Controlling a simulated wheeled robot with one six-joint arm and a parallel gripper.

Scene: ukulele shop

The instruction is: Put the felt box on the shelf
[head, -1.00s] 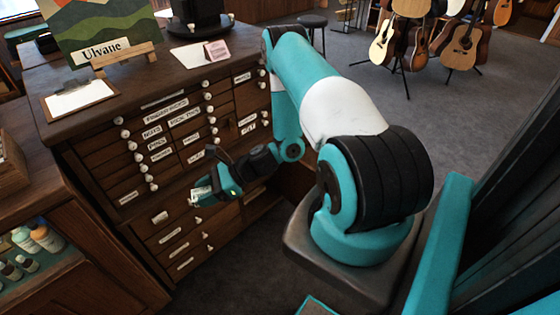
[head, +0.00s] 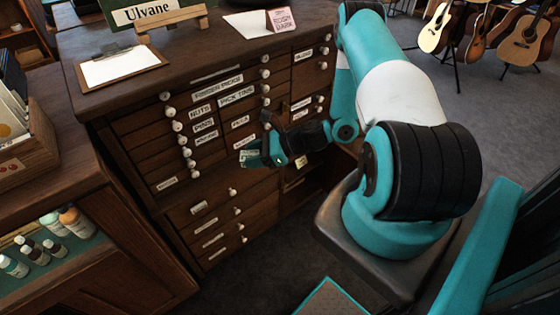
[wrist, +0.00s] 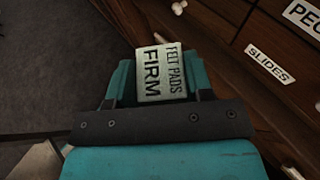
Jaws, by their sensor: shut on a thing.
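The felt box (wrist: 160,72), pale with the words FELT PADS and FIRM, is between the jaws of my gripper (wrist: 159,84) in the wrist view. The jaws are shut on it. In the head view my gripper (head: 262,153) is in front of the wooden drawer cabinet, and the box there is small and partly hidden by the fingers. An open dark recess (head: 308,190) shows low on the cabinet's right side, partly behind my arm; I cannot tell whether it is the shelf.
The drawer cabinet (head: 150,150) has several labelled drawers with white knobs. A glass-fronted counter with bottles (head: 40,250) stands at the left. Guitars (head: 525,40) stand at the back right, with open carpet before them.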

